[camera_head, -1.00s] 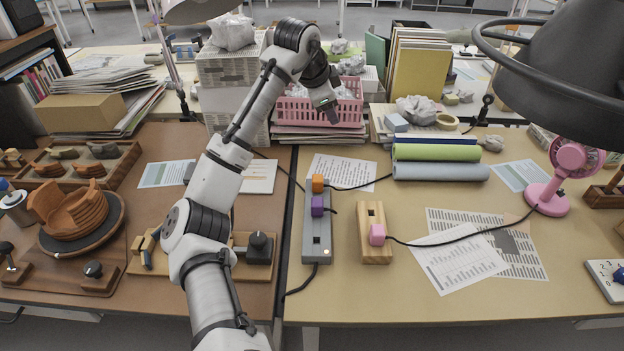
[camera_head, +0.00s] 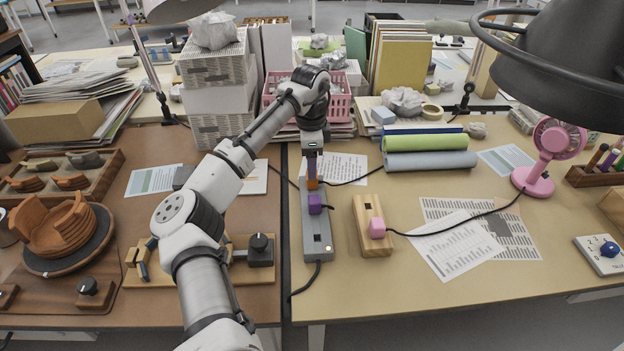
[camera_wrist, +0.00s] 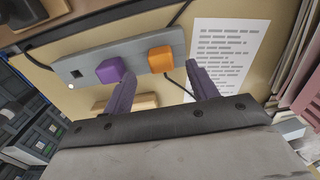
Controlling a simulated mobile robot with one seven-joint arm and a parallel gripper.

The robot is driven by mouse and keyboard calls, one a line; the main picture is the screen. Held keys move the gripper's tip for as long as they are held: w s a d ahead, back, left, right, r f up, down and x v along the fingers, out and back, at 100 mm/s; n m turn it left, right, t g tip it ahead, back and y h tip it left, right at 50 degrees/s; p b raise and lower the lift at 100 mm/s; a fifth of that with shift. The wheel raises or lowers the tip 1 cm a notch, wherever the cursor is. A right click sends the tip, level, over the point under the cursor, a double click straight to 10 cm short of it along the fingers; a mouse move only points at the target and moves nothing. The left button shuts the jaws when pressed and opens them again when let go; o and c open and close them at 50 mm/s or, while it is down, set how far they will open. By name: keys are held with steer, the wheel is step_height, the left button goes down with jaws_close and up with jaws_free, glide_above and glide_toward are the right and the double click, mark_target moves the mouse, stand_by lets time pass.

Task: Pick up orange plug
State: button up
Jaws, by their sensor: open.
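The orange plug (camera_head: 312,184) sits in the far end of the grey power strip (camera_head: 317,232). In the wrist view the orange plug (camera_wrist: 160,59) shows between and beyond the fingertips, beside the purple plug (camera_wrist: 110,70). The purple plug (camera_head: 315,204) sits just nearer on the strip in the head view. My gripper (camera_head: 312,174) is open and points down over the orange plug. In the wrist view its two fingers (camera_wrist: 163,76) stand apart with nothing held. I cannot tell whether the fingers touch the plug.
A pink plug (camera_head: 377,227) sits on a wooden block (camera_head: 369,212) to the right, its cable leading to the pink fan (camera_head: 548,160). Rolled mats (camera_head: 430,143) and a pink basket (camera_head: 340,106) stand behind. Cables run beside the strip.

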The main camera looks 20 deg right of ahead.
steer(key=shift+d+f+p, duration=0.15)
steer(key=shift+f+p, duration=0.55)
steer(key=shift+f, duration=2.2)
steer(key=c, duration=1)
steer(key=shift+c, duration=0.2)
steer(key=shift+r, duration=0.15)
step_height(320, 180, up, 20)
steer(key=shift+d+f+b, duration=0.1)
steer(key=shift+d+b, duration=0.05)
steer(key=shift+b, duration=0.5)
